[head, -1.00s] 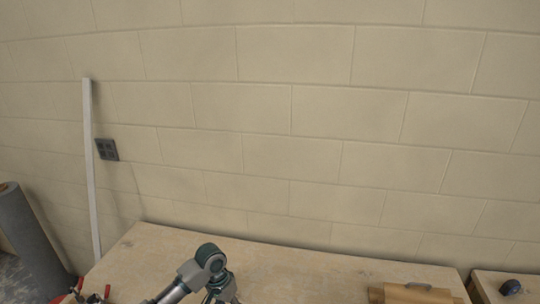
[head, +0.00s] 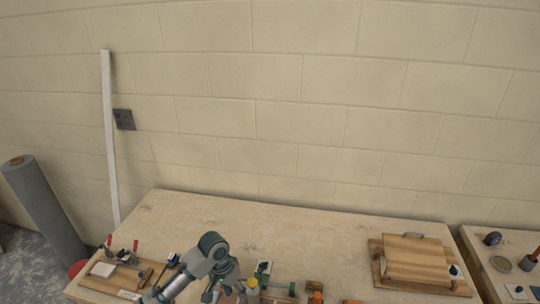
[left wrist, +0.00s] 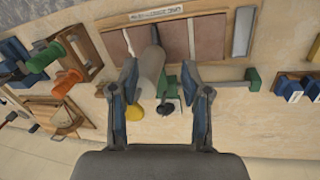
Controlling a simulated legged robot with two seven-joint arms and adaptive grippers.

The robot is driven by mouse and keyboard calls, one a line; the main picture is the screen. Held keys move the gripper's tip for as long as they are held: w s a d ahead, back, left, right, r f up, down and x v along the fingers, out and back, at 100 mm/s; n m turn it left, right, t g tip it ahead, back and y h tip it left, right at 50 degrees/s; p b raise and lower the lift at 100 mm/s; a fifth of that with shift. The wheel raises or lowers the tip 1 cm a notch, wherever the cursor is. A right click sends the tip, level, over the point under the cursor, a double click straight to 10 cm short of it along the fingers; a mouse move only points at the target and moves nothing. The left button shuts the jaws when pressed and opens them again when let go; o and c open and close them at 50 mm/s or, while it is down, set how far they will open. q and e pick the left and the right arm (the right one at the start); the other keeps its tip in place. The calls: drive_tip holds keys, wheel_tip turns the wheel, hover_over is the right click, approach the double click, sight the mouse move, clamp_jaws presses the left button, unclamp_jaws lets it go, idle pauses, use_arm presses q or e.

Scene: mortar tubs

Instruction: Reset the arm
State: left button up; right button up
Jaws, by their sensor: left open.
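My left arm (head: 208,258) comes in from the lower left of the head view, over the near part of the wooden workbench (head: 290,230). Its gripper is low in that view and partly hidden by the arm. In the left wrist view my left gripper (left wrist: 160,78) is open, with its two blue-grey fingers apart. My right gripper does not show.
A wooden board with a handle (head: 410,258) lies at the bench's right. A tray with tools (head: 110,277) is at its left. Green-ended clamps, orange parts and blue blocks (left wrist: 288,90) lie around. A grey roll (head: 45,212) stands left. The bench's back middle is clear.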

use_arm(q)
drive_tip(key=s+d+f+t+h, duration=0.2)
drive_tip(key=s+f+t, duration=0.1)
drive_tip(key=s+f, duration=1.1)
drive_tip(key=s+a+f+n+t+y, duration=0.1)
drive_tip(key=s+a+f+n+y, duration=0.2)
drive_tip(key=s+a, duration=1.1)
wheel_tip(320, 180, down, 24)
drive_tip(key=s+d+g+y, duration=0.1)
drive_tip(key=s+a+f+g, duration=0.1)
drive_tip(key=s+a+f, duration=0.2)
drive_tip(key=s+f, duration=1.5)
drive_tip(key=shift+s+a+f+b, duration=0.2)
drive_tip(key=shift+s+f+b, duration=0.05)
drive_tip(key=shift+b, duration=0.2)
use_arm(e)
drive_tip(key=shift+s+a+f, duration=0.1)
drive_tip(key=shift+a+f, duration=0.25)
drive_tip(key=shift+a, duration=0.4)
